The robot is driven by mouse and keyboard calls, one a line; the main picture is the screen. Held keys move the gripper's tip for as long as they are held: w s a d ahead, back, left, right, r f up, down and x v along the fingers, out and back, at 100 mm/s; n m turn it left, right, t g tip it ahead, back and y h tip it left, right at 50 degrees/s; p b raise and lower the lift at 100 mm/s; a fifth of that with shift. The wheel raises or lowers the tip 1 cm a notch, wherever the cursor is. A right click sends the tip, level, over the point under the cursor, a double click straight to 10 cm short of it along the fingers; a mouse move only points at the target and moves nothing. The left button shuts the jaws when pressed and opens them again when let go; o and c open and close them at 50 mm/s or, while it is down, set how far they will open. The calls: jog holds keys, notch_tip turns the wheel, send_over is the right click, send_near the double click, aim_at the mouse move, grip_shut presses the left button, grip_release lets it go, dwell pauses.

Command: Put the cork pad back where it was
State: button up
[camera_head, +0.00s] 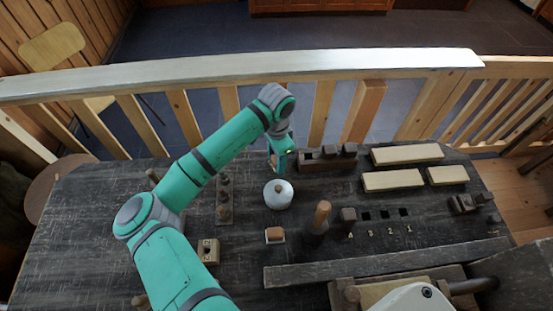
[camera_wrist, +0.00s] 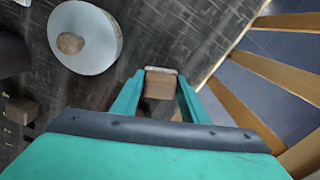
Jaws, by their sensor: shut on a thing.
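My gripper (camera_wrist: 159,88) is shut on a small brown block with a pale far edge, which looks like the cork pad (camera_wrist: 160,84). A dark part shows just below it between the fingers. In the head view my gripper (camera_head: 280,165) is above the far part of the dark bench, just behind a round pale disc with a brown knob (camera_head: 279,197); the held piece is mostly too small to make out there. The disc (camera_wrist: 85,38) is at the upper left in the wrist view, apart from the fingers. A small reddish-brown block in a pale holder (camera_head: 274,235) sits nearer me.
A dark wooden rack (camera_head: 325,161) with blocks stands right of my gripper. Pale boards (camera_head: 407,154) lie further right. A spool with an upright handle (camera_head: 320,218) and a row of numbered square holes (camera_head: 385,214) are nearer. A railing (camera_head: 240,72) runs behind the bench.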

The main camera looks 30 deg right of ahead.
jog(key=shift+f, duration=0.1)
jog(key=o, duration=1.2)
notch_tip(320, 180, up, 12)
jog(key=shift+r, duration=0.15)
notch_tip(320, 180, down, 12)
jog(key=shift+f, duration=0.25)
jog(key=shift+r, duration=1.25)
